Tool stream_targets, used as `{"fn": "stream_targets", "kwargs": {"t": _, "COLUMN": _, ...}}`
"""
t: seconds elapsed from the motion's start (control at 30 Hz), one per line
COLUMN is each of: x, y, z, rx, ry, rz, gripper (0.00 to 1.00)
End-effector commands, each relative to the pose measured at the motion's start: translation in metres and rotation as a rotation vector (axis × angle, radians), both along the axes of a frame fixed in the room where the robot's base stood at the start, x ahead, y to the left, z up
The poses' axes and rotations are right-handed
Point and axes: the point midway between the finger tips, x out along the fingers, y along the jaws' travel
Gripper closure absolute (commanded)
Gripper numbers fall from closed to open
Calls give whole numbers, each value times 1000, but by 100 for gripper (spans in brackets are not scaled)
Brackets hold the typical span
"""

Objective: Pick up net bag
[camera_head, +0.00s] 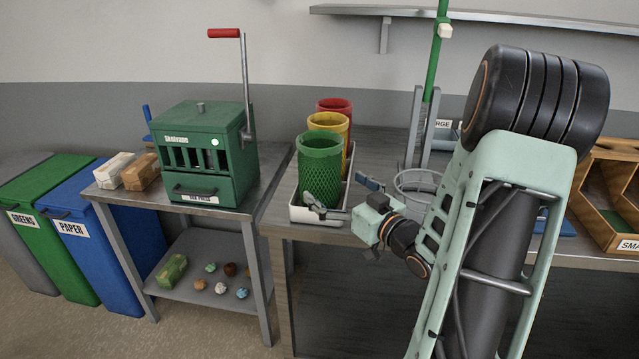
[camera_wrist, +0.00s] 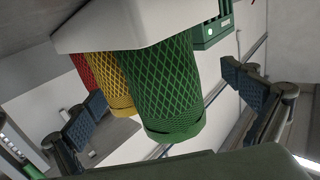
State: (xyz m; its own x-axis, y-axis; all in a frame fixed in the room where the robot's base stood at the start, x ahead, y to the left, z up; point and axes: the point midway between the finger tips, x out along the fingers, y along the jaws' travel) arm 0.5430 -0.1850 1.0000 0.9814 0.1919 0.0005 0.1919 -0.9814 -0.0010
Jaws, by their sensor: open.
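Three net bags stand in a row in a white tray (camera_head: 299,214) on the grey table: a green net bag (camera_head: 320,165) nearest, a yellow net bag (camera_head: 342,124) behind it, and a red net bag (camera_head: 336,104) at the back. My gripper (camera_head: 342,195) is open and empty at the near right side of the green bag. In the wrist view, the green net bag (camera_wrist: 163,90) appears between the two spread fingers, with the yellow (camera_wrist: 112,85) and red (camera_wrist: 80,68) bags beyond it toward the left. Contact with the green bag cannot be told.
A green press (camera_head: 203,150) with a red-handled lever stands on the left bench, beside paper-wrapped bundles (camera_head: 128,170). A metal stand with a ring (camera_head: 418,182) is right of the tray. A wooden bin (camera_head: 610,200) is far right. Green and blue bins (camera_head: 100,235) stand at left.

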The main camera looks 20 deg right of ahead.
Motion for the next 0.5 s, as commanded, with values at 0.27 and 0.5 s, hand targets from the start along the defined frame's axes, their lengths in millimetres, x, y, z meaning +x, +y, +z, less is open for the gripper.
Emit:
{"fn": "stream_targets", "kwargs": {"t": 0.27, "x": 28, "y": 6, "z": -6, "rx": 0, "ry": 0, "rz": 2, "gripper": 0}}
{"fn": "stream_targets", "kwargs": {"t": 0.5, "x": 55, "y": 11, "z": -8, "rx": 0, "ry": 1, "rz": 0, "gripper": 0}}
